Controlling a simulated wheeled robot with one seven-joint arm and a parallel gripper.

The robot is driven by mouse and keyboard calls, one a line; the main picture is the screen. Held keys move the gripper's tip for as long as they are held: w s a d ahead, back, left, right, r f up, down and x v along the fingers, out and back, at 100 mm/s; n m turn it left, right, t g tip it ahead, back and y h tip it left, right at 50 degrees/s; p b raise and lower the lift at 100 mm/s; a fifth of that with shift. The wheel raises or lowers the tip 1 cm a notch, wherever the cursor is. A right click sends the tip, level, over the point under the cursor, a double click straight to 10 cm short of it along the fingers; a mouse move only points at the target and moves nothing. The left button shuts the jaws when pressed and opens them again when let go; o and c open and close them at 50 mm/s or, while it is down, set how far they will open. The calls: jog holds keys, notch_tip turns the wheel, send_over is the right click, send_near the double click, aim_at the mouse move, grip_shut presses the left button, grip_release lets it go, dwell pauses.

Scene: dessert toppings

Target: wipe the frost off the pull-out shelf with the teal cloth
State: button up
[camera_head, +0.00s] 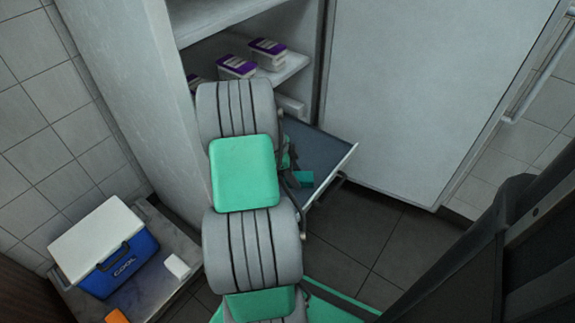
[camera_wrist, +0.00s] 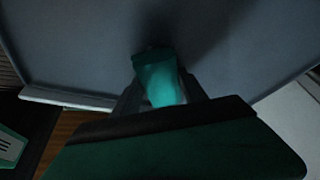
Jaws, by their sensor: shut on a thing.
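The pull-out shelf (camera_head: 327,152) is a dark blue-grey tray with a pale front edge, drawn out low from the open cabinet. It also fills much of the wrist view (camera_wrist: 70,45). My arm hides the left part of the shelf. No clear frost patch shows in the visible part.
Purple-topped cartons (camera_head: 237,66) stand on the cabinet shelf above. The large cabinet door (camera_head: 415,90) stands to the right. A blue cooler with a white lid (camera_head: 120,262) sits on a low bench at the lower left, beside a small white block (camera_head: 177,266).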

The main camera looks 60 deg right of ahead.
aim_at(288, 189)
jog(key=shift+w+a, duration=0.2)
jog(key=shift+a, duration=1.55)
jog(key=shift+w+a+r+p, duration=0.1)
jog(key=shift+a+r+p, duration=0.1)
jog(key=shift+r+p, duration=0.15)
jog(key=shift+d+r+p, duration=0.1)
jog(key=shift+r+p, duration=0.3)
jog(key=shift+r, duration=0.8)
jog(key=shift+r+p, duration=1.95)
jog(key=shift+r, duration=0.55)
